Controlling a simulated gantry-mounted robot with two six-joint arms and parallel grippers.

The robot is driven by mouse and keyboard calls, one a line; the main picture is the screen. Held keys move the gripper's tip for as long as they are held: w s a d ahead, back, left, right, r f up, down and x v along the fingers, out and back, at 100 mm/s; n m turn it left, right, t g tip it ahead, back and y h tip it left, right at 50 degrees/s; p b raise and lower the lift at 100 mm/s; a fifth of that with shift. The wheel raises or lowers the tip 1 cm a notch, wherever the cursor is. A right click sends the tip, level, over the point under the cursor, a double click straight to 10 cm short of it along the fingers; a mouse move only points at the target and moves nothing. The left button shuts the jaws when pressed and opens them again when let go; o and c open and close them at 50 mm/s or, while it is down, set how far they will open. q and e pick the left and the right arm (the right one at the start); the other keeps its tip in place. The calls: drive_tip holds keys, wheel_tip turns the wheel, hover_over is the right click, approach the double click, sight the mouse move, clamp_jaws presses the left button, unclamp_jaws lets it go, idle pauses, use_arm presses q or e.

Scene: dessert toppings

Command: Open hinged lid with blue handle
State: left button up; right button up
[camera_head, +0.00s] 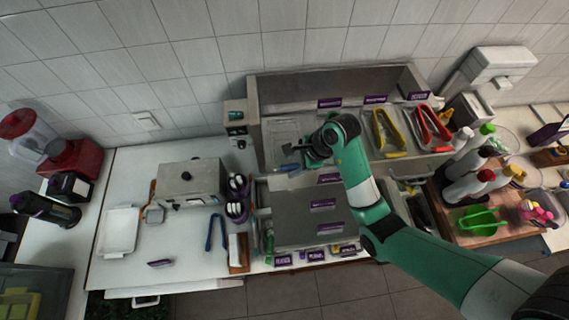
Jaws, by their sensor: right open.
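A small blue handle (287,168) shows at the front of the left bay of the metal topping station (252,122). A pale, flat lid-like panel (283,128) lies in that bay behind the handle and looks closed. I cannot make out its hinge. My right gripper (296,152) is open just above and behind the blue handle, very close to it. I cannot tell whether it touches. The gripper and wrist hide the right part of the bay. My left gripper is not in view.
Yellow tongs (383,130) and red tongs (430,125) lie right of my wrist. A grey box (190,182) and blue tongs (213,232) are on the white counter to the left. Bottles (468,165) crowd the right side.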

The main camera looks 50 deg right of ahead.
drive_tip(key=shift+c, duration=0.2)
clamp_jaws()
idle(1.2)
